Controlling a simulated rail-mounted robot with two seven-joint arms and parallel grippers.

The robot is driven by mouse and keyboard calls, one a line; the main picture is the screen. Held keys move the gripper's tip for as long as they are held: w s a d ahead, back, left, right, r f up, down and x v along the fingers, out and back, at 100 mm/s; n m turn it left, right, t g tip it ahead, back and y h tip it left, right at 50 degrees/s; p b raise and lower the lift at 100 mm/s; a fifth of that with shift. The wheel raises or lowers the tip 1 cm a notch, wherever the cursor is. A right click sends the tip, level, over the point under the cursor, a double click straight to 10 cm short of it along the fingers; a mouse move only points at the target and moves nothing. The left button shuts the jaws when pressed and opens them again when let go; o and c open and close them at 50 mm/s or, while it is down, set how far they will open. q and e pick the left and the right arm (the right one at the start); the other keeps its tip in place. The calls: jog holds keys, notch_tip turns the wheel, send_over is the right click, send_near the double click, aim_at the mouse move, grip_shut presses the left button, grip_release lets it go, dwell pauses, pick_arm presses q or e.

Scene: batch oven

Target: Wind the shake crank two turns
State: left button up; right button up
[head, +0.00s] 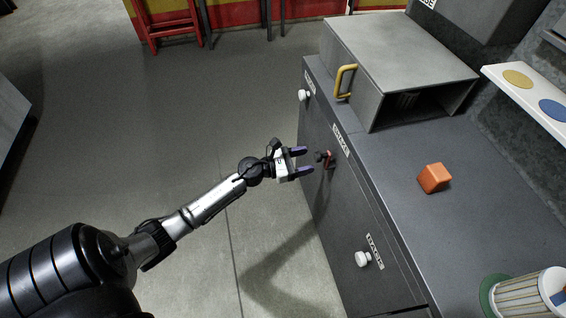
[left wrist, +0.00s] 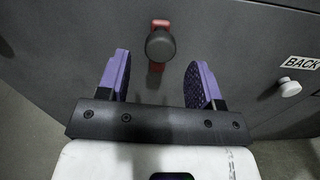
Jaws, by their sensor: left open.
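The shake crank (head: 326,158) is a small red arm with a dark round knob on the dark cabinet front, below a label that seems to read SHAKE. In the left wrist view its dark knob (left wrist: 160,44) lies ahead, with red showing above and below it. My left gripper (head: 304,161) is open, with purple finger pads on either side of an empty gap. Its fingertips point at the crank and stand a little short of it. In the left wrist view the knob sits beyond the fingertips, roughly centred between them. My right gripper is not in view.
White knobs (head: 304,95) and (head: 363,258) sit on the cabinet front, the nearer one by a BACK label (head: 375,251). On the counter are a grey metal box (head: 400,50) with a yellow handle (head: 344,80), an orange block (head: 434,178) and a striped container (head: 525,297).

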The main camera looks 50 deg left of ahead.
pick_arm(q)
jog(key=v, duration=0.7)
jog(key=shift+s+p, duration=0.25)
jog(key=shift+p, duration=0.05)
jog(key=shift+a, duration=0.1)
